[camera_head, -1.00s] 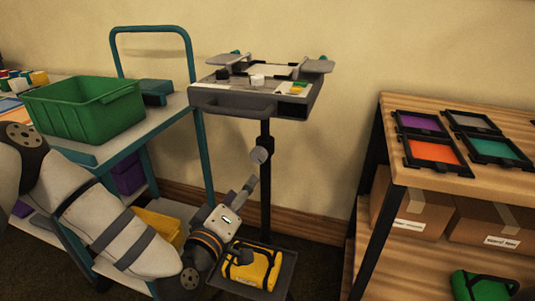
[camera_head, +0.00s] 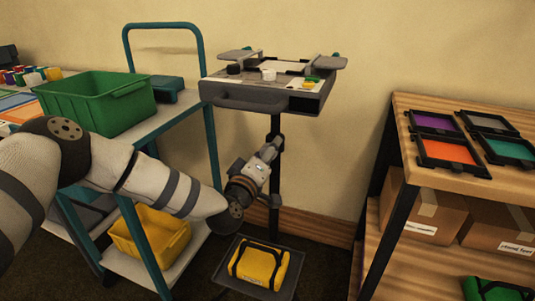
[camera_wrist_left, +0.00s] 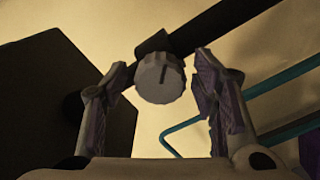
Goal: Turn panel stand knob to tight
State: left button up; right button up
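The panel stand (camera_head: 255,98) has a grey top on a dark pole (camera_head: 276,195). Its knob (camera_wrist_left: 160,78) is a light grey, ridged disc with a dark line on its face, seen in the left wrist view at the pole's dark collar. The line stands about upright. My left gripper (camera_head: 272,146) is up at the pole, and hides the knob in the head view. In the left wrist view the left gripper (camera_wrist_left: 160,66) is open, one finger on each side of the knob, with gaps showing on both sides. My right gripper is not in view.
A teal cart (camera_head: 210,150) with a green bin (camera_head: 95,105) and a yellow bin (camera_head: 150,238) stands left. A yellow bag (camera_head: 260,265) lies on the stand's base tray. A wooden shelf (camera_head: 460,190) with coloured panels and boxes stands right.

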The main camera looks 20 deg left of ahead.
pick_arm(q)
jog(key=c, duration=0.9)
jog(key=shift+c, duration=0.2)
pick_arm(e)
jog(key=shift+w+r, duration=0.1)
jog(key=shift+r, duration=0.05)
pick_arm(q)
jog(key=shift+r+m+p, duration=0.2)
jog(key=shift+m+p, duration=0.4)
jog(key=shift+m, duration=0.5)
jog(key=m+p, duration=0.1)
jog(key=m, duration=0.3)
jog(key=shift+d+p, duration=0.1)
jog(key=shift+p, duration=0.3)
jog(key=m+p, duration=0.1)
jog(key=m, duration=0.4)
jog(key=shift+m, duration=0.4)
jog(key=m, duration=0.3)
jog(key=shift+f+p, duration=0.15)
jog(key=shift+p, duration=0.25)
jog(key=shift+m, duration=1.3)
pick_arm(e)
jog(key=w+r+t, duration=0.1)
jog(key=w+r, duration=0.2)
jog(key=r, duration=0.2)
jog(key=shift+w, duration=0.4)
pick_arm(q)
jog(key=shift+f+m, duration=0.1)
jog(key=shift+m, duration=0.2)
